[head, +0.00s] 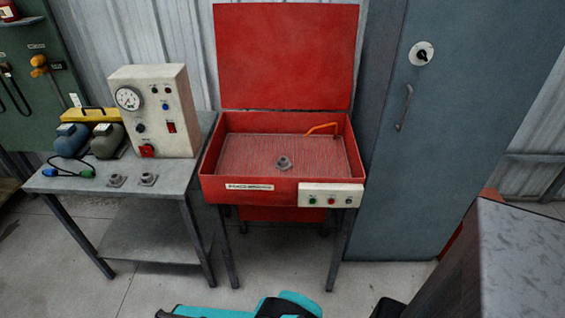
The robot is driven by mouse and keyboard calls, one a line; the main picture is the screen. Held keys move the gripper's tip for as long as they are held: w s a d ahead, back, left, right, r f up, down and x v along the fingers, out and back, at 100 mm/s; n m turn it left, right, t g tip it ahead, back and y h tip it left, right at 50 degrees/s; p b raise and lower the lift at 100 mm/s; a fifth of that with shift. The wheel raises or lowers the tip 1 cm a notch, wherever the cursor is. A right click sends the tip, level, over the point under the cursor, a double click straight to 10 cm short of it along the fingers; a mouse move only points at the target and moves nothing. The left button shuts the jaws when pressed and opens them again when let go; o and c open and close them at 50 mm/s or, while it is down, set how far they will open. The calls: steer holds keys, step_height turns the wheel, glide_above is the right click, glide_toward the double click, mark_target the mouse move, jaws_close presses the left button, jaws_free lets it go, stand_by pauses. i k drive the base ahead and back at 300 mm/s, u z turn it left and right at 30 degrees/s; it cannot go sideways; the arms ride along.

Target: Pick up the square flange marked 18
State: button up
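Three small grey flanges with raised hubs show in the head view. One flange (284,163) sits inside the red parts washer (325,181), near the middle of its tray. A second flange (116,180) and a third flange (148,179) lie side by side, apart, near the front edge of the grey side table (57,186). Any number marks are too small to read, so I cannot tell which flange is marked 18. My gripper is not in view; only teal and black parts of my own body show at the bottom edge.
The table also holds a cream gauge box (172,110), a blue motor-like unit (70,141), a dark one beside it, and cables. The washer's lid (285,55) stands open. A grey cabinet (450,150) stands right; a dark bench (520,250) is near right. Floor ahead is clear.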

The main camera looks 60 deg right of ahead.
mark_target(284, 164)
steer(key=u, duration=0.05)
steer(key=i, duration=1)
steer(key=z, duration=0.05)
